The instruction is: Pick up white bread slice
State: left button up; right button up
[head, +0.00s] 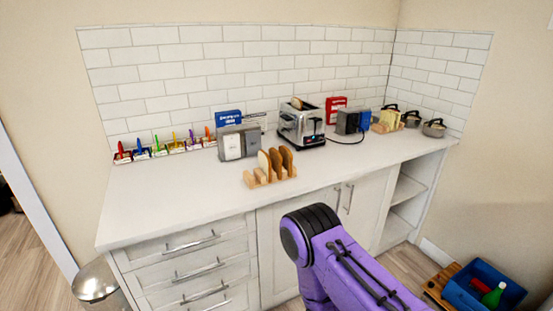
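A pale bread slice (264,162), which looks like the white one, stands at the left end of a wooden rack (259,184) near the counter's front edge. Darker brown slices (287,158) stand beside it on the right in the same rack. A silver toaster (302,128) stands behind the rack, with a slice (296,102) sticking out of its top. Neither of my grippers shows in the head view. A purple link of my arm comes in from the lower right, in front of the counter and apart from the rack.
Grey and white boxes (239,142) stand behind the rack on the left. A second wooden rack with pale yellow pieces (389,118) and dark-lidded pots (434,127) are at the right. Colourful small items (172,144) line the wall. The white counter (170,205) is clear at front left.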

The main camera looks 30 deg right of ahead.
aim_at(265, 164)
jog(key=z, duration=0.6)
jog(key=i, duration=0.65)
jog(key=z, duration=0.65)
